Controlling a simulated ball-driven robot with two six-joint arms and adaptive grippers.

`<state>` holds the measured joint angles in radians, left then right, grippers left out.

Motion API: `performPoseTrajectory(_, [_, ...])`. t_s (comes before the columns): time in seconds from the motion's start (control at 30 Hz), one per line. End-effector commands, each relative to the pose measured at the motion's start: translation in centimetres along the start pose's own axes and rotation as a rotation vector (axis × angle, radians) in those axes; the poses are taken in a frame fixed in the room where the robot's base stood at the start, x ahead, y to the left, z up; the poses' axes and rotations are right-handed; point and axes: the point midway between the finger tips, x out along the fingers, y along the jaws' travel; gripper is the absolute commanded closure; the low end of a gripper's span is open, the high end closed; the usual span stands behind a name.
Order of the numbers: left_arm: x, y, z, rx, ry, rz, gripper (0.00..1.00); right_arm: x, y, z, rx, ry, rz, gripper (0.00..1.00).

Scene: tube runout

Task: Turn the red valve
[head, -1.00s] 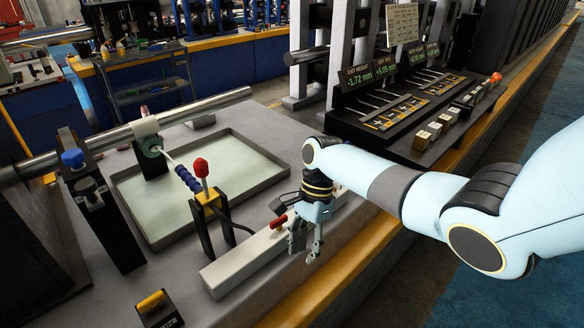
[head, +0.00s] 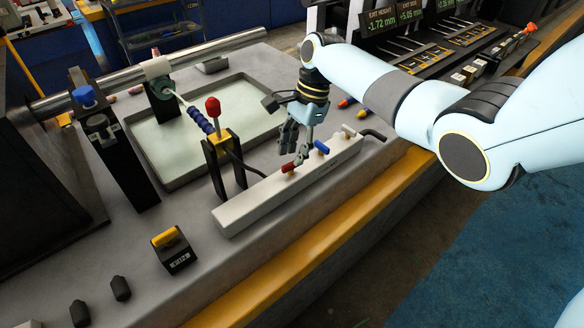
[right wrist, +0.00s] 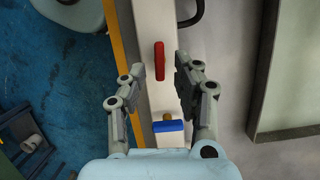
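The red valve (head: 288,168) is a small red lever handle on a long white manifold block (head: 245,207). My right gripper (head: 300,153) is over the block, close behind the red valve, with its fingers pointing down. In the right wrist view the red valve handle (right wrist: 159,61) lies between the two open fingertips (right wrist: 159,68), lengthwise along the block. A gap shows on each side, wider on the right, and I see no contact. A blue valve handle (head: 321,147) sits further right on the block and lies crosswise in the wrist view (right wrist: 168,126). My left gripper is out of view.
A red-topped knob (head: 212,106) on a black and yellow stand is left of the gripper. A shallow tray (head: 165,185) lies behind. A black switch box (head: 175,257) stands on the front table. A dark hose (head: 372,134) leaves the block's right end.

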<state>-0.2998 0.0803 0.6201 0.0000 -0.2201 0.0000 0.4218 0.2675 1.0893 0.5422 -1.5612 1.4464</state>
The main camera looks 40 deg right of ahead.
Motion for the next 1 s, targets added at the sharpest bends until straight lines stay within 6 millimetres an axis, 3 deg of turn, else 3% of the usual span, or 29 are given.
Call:
performPoseTrajectory(0.03, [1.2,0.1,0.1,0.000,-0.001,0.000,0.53,1.0,0.0,-0.1,0.000,0.000,0.000,0.69])
performPoseTrajectory(0.23, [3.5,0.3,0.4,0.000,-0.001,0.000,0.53,2.8,0.0,-0.2,-0.001,0.000,0.000,0.69])
performPoseTrajectory(0.6, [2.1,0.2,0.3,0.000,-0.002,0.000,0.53,2.1,0.1,0.1,0.001,0.000,0.001,0.69])
performPoseTrajectory(0.9, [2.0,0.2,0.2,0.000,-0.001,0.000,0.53,2.4,0.1,0.0,0.000,0.001,0.000,0.69])
performPoseTrajectory(1.0, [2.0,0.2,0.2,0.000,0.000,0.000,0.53,2.4,0.1,0.0,0.000,0.000,0.000,0.81])
